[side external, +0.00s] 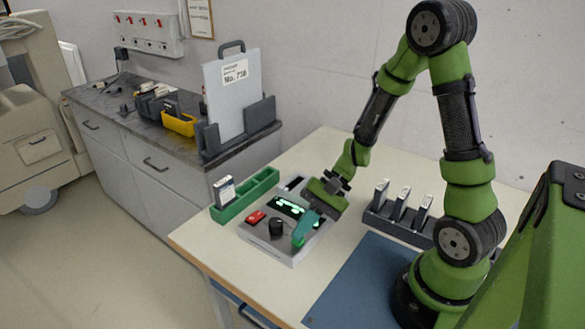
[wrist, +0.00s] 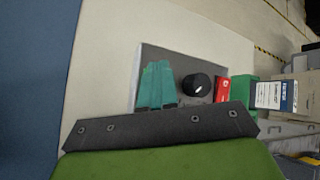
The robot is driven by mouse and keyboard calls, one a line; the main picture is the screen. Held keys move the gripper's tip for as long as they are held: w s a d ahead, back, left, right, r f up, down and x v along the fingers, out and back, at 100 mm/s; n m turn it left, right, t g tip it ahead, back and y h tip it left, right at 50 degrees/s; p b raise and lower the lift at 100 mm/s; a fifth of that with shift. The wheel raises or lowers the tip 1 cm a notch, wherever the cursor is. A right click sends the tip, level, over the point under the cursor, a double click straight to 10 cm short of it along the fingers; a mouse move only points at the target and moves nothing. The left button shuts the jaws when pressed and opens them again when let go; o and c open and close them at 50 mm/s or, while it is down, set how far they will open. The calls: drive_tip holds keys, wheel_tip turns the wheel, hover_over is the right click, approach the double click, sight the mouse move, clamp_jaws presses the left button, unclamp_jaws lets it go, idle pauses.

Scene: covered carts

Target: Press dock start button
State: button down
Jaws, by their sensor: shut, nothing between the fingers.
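The dock (side external: 270,246) is a pale grey box on the table, with a lit green display (side external: 287,206), a red button (side external: 256,217) and a black knob (side external: 277,228). In the wrist view the knob (wrist: 196,85) and red button (wrist: 222,89) lie right of my fingers. My gripper (side external: 298,243) has teal fingers, closed together and empty, pointing down over the dock's near right part. In the wrist view the fingertips (wrist: 157,66) cover part of the dock's top (wrist: 185,60). I cannot tell whether they touch it. No separately labelled start button can be made out.
A green tray (side external: 262,187) holding an upright white-labelled module (side external: 224,190) stands left of the dock. A dark rack (side external: 379,216) with three upright modules stands right. A blue mat (side external: 355,280) lies in front.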

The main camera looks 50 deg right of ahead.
drive_tip(key=shift+r, duration=0.7)
drive_tip(key=shift+r, duration=2.5)
wheel_tip(320, 180, up, 7)
drive_tip(key=s+r, duration=0.3)
drive_tip(key=s, duration=0.6)
drive_tip(key=shift+a, duration=0.2)
